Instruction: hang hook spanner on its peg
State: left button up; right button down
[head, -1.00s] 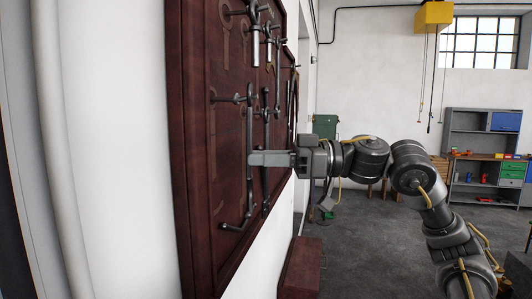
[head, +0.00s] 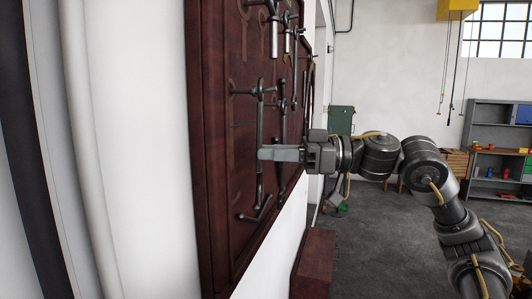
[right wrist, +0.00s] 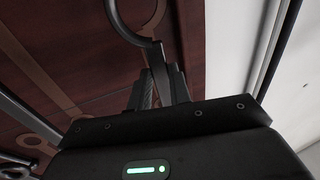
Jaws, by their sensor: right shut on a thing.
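My right gripper (head: 268,153) is shut on the hook spanner (head: 261,122), a long thin dark tool held upright close to the dark red tool board (head: 222,150). Its top end is beside a peg (head: 242,92) that sticks out of the board; I cannot tell whether it is around the peg. In the right wrist view the spanner's curved hook (right wrist: 148,38) rises above the fingers, in front of the board. A lower peg (head: 252,217) is near the spanner's bottom end. My left gripper is not in view.
Other spanners (head: 274,38) hang higher up and further along the board, close to the held one. White wall (head: 130,150) lies left of the board. A dark red box (head: 314,262) stands on the floor below.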

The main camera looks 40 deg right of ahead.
jog(key=c, duration=1.2)
grip_release()
jog(key=b+v, duration=0.6)
jog(key=v, duration=0.4)
jog(key=shift+d+r, duration=0.25)
jog(key=shift+r, duration=0.15)
